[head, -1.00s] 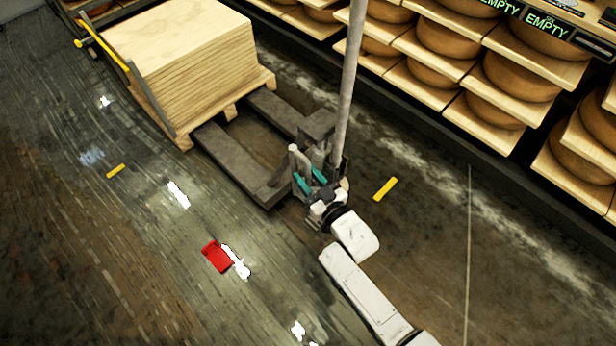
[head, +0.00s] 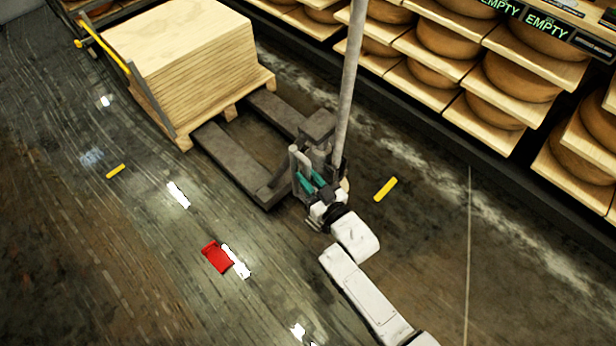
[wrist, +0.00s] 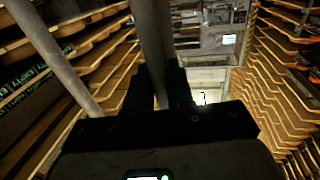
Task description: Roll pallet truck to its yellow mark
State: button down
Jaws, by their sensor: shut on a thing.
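The grey pallet truck (head: 228,158) stands on the wet floor in the head view, its forks toward the wooden pallet. My gripper (head: 309,186) is at the truck's handle end. In the wrist view my gripper's two dark fingers (wrist: 163,88) are shut on the grey handle bar (wrist: 150,40), which passes between them. One yellow mark (head: 385,189) lies on the floor right of the truck, beside my gripper. Another yellow mark (head: 116,171) lies on the floor left of the truck. I cannot tell from the picture which mark is the truck's.
A pallet stacked with wooden boards (head: 185,55) stands at the fork tips. Shelves of cheese wheels (head: 520,75) line the right side. A red flat thing (head: 217,257) lies on the floor at lower left. A grey post (head: 350,80) rises by the truck. The lower left floor is mostly clear.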

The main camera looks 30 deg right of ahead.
jog(key=s+d+p, duration=0.2)
jog(key=s+d, duration=0.1)
jog(key=s, duration=0.6)
jog(key=s+d+p, duration=0.1)
jog(key=s+d, duration=0.2)
jog(key=s, duration=0.6)
jog(key=shift+d+p, duration=0.15)
jog(key=shift+p, duration=0.2)
jog(key=shift+s+f, duration=0.1)
jog(key=shift+f, duration=0.05)
jog(key=c, duration=1.2)
grip_release()
jog(key=shift+d, duration=0.1)
jog(key=shift+a, duration=0.2)
jog(key=s, duration=0.3)
jog(key=s+d, duration=0.1)
jog(key=s, duration=0.6)
jog(key=shift+s+d, duration=0.15)
jog(key=shift+s, duration=0.2)
jog(key=shift+o, duration=0.3)
